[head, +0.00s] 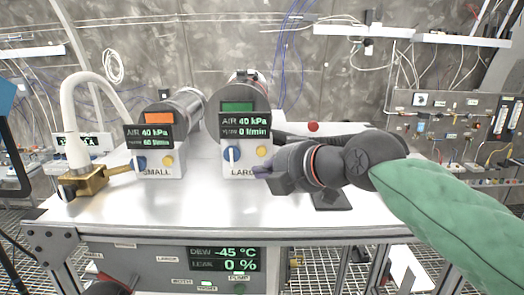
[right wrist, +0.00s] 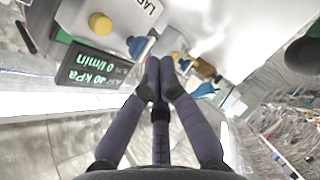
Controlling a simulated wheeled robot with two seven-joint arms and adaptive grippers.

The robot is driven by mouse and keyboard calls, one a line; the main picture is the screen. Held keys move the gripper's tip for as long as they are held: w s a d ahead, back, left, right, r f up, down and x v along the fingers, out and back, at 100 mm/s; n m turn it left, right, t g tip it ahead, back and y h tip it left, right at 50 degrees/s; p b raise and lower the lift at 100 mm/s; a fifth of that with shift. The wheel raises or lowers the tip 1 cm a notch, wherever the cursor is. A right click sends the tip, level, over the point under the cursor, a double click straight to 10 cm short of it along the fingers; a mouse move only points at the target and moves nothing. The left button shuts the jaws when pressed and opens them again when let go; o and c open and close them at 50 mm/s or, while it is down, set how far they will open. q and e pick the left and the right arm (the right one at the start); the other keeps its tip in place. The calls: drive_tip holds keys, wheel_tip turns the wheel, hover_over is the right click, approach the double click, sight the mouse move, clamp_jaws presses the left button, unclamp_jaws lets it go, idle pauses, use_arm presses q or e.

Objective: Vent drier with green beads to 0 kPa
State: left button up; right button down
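The large drier (head: 238,118) has a green bead window (head: 238,107). Its display (head: 245,126) reads AIR 40 kPa and 0 l/min. Below it are a blue knob with a white lever (head: 232,154) and a yellow knob (head: 263,152); in the right wrist view the yellow knob (right wrist: 100,23) and the blue knob (right wrist: 138,46) show too. My right gripper (head: 262,172) is just right of the LARGE label, in front of the panel. In the right wrist view its fingertips (right wrist: 164,64) are together, apparently empty, close to the blue knob; contact is unclear.
The small drier (head: 174,112) with an orange window stands left; its display reads 40 kPa and 60 l/min. A brass valve (head: 90,182) with a white hose is at the bench's left. A screen (head: 224,259) below reads DEW -45 °C, LEAK 0 %. A red button (head: 313,127) is behind my arm.

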drive_tip(key=p, duration=0.1)
approach(251, 155)
drive_tip(key=a+f, duration=0.2)
drive_tip(key=shift+a+f, duration=0.1)
drive_tip(key=shift+a, duration=0.25)
drive_tip(key=shift+w+a, duration=0.1)
drive_tip(key=shift+w, duration=0.6)
drive_tip(key=shift+w, duration=0.1)
idle(0.4)
drive_tip(key=shift+w, duration=0.35)
drive_tip(key=shift+w, duration=0.5)
idle(0.9)
drive_tip(key=shift+s, duration=0.15)
idle(2.8)
drive_tip(key=shift+s+b, duration=0.3)
drive_tip(key=shift+s, duration=0.5)
